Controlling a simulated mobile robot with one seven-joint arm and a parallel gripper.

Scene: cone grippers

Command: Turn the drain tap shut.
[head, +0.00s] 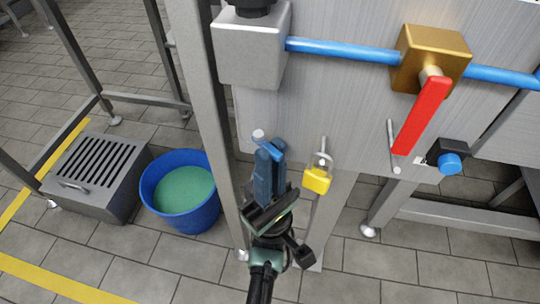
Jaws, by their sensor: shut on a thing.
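My gripper (269,160) is in front of the lower left edge of the metal panel (330,95). Its dark blue fingers point up and are shut on a small brighter blue handle (276,147), which seems to be the drain tap's. The fingers hide most of it, so its exact turn cannot be told. A pale round stub (258,134) shows just left of the fingertips.
A yellow padlock (317,180) hangs close right of my gripper. A red lever (422,115) is on a brass valve (432,55) on a blue pipe (340,50). A blue knob (450,164) is farther right. A blue bucket (205,219) with green liquid stands left.

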